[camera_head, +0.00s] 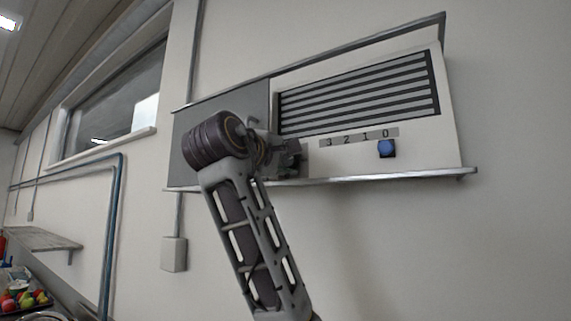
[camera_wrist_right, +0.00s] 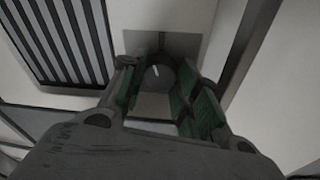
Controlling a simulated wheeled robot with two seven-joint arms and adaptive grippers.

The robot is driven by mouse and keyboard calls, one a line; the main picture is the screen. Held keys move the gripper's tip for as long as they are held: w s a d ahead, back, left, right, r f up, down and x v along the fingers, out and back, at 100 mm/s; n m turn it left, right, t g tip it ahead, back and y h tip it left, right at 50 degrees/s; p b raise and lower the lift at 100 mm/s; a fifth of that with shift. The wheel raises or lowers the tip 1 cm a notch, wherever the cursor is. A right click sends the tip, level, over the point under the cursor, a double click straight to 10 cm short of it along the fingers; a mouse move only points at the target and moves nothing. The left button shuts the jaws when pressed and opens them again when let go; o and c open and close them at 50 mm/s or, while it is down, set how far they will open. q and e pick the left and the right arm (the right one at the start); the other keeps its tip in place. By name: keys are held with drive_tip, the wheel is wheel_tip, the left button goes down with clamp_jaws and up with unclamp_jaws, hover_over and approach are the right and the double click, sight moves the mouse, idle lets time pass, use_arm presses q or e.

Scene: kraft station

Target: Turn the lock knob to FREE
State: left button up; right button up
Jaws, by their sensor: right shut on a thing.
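The wall unit (camera_head: 452,140) has a slatted grille and a grey left part. My right gripper (camera_head: 300,160) is at the lower part of its face, left of the number strip. In the right wrist view, the fingers (camera_wrist_right: 160,95) with green pads are closed around a dark round lock knob (camera_wrist_right: 156,76) that bears a short white mark. The mark is nearly upright in that view, slightly tilted. A grey plate (camera_wrist_right: 185,44) lies behind the knob. In the head view the gripper hides the knob. No FREE lettering can be read. My left gripper is out of view.
A blue knob (camera_head: 387,148) sits under the strip (camera_head: 358,136) marked 3 2 1 0, right of my gripper. A metal ledge (camera_head: 400,176) runs along the unit's bottom edge. A shelf (camera_head: 35,239) and fruit (camera_head: 25,299) are at far left.

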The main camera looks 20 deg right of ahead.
drive_tip(key=shift+f, duration=0.15)
drive_tip(key=o, duration=0.8)
drive_tip(key=shift+c, duration=0.2)
drive_tip(key=shift+a, duration=0.1)
drive_tip(key=v, duration=1.1)
drive_tip(key=shift+s+a, duration=0.3)
